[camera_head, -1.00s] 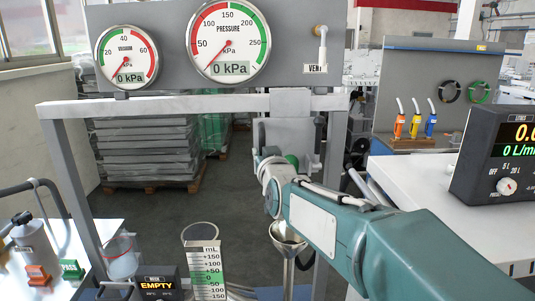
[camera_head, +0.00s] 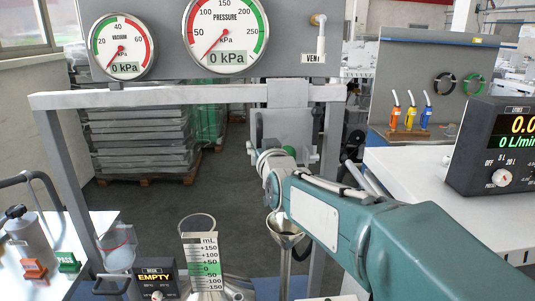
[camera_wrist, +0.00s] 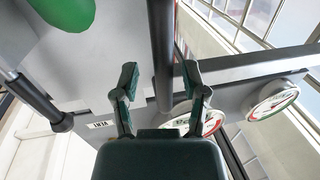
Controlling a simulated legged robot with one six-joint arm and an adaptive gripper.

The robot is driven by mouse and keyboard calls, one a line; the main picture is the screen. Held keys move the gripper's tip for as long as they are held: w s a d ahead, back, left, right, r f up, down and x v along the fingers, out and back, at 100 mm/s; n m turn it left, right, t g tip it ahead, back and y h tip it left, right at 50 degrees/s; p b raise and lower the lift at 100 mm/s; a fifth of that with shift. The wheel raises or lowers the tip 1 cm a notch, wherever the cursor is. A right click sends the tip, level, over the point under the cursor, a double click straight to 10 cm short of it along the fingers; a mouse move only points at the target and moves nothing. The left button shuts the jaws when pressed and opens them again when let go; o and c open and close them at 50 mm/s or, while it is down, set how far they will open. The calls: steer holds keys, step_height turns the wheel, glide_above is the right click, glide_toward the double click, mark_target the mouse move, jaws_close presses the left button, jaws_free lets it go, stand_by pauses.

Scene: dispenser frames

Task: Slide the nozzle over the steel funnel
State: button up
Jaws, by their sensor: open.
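The steel funnel (camera_head: 285,229) stands upright at the lower middle of the head view, its stem going down beside my arm, which partly covers it. My gripper is hidden behind my wrist in the head view. In the wrist view my gripper (camera_wrist: 160,82) is open, with its two dark fingers apart. A dark grey tube (camera_wrist: 163,40) runs between and beyond the fingers; I cannot tell whether it touches them or whether it is the nozzle. No nozzle can be clearly made out in the head view. A green rounded part (camera_wrist: 62,10) shows at the wrist view's upper left.
A grey frame (camera_head: 180,97) carries the vacuum gauge (camera_head: 121,47) and pressure gauge (camera_head: 226,35). A mL scale (camera_head: 203,265) stands left of the funnel. A display reading EMPTY (camera_head: 155,279) is further left. A white bench with a litres meter (camera_head: 498,150) is at right.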

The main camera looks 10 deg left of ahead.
steer(key=v, duration=1.1)
steer(key=shift+d, duration=0.15)
steer(key=shift+s, duration=0.1)
steer(key=s+d+f+m+g+h, duration=0.1)
steer(key=s+d+f+g+h, duration=0.2)
steer(key=s+d+f, duration=0.35)
steer(key=s+d+f+m+g+h, duration=0.2)
steer(key=s+d+f, duration=0.1)
steer(key=d, duration=0.6)
steer(key=s+d+f+m+g+h, duration=0.2)
steer(key=s+d+f+g, duration=0.3)
steer(key=s, duration=0.8)
step_height(320, 180, down, 3)
steer(key=d, duration=0.3)
steer(key=shift+g+h, duration=0.3)
steer(key=shift+h, duration=0.1)
steer(key=shift+w, duration=0.1)
